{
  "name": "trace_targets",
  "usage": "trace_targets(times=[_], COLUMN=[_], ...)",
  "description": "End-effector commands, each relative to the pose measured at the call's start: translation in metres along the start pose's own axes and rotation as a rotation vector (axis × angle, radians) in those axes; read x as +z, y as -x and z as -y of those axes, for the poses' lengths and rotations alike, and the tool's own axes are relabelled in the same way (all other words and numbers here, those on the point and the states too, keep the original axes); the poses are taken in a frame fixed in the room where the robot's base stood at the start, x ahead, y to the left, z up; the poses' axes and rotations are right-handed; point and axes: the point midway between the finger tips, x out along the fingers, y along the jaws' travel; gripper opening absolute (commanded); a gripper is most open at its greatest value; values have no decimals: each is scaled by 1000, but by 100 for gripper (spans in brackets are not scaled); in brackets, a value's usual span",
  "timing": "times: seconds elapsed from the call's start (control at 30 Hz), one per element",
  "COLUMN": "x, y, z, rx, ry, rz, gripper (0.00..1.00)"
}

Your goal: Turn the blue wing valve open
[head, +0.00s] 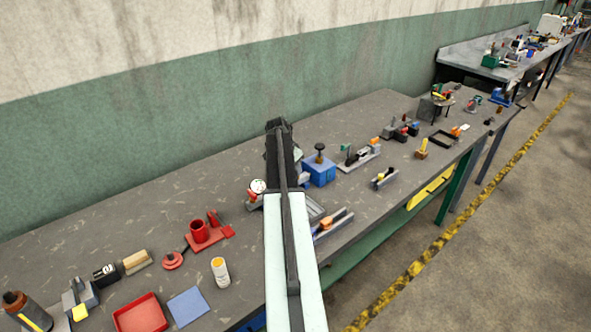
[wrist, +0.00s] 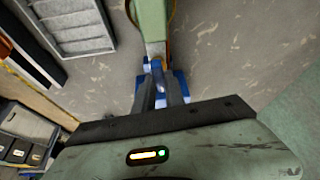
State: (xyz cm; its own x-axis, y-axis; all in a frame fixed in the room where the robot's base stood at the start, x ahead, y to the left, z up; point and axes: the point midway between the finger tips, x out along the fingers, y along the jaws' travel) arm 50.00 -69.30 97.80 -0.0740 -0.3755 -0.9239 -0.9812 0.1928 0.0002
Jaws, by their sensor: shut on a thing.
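The blue wing valve (wrist: 178,86) is in the upper middle of the wrist view, in front of a pale green upright part (wrist: 151,22). My gripper (wrist: 160,92) is shut on the valve's wing, just beyond the dark bar of the gripper body. The body hides the lower part of the wrist view. In the head view my arm reaches away over the bench, and my gripper (head: 280,150) is at its dark far end. There the arm covers most of the valve, and I cannot make out its wings.
On the bench (head: 110,215), a round gauge (head: 257,186) stands just left of my arm. A blue block with a dark knob (head: 319,171) stands close on the right. Red fixtures (head: 203,234) and a red tray (head: 140,315) are nearer left. The wall is behind.

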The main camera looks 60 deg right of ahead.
Motion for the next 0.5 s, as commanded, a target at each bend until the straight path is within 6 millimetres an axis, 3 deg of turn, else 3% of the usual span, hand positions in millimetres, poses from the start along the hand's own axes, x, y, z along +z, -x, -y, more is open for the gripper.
trace_targets(times=[0.5], x=[2], y=[0], z=[4], rx=[48], ry=[-130], rz=[3], gripper=[0])
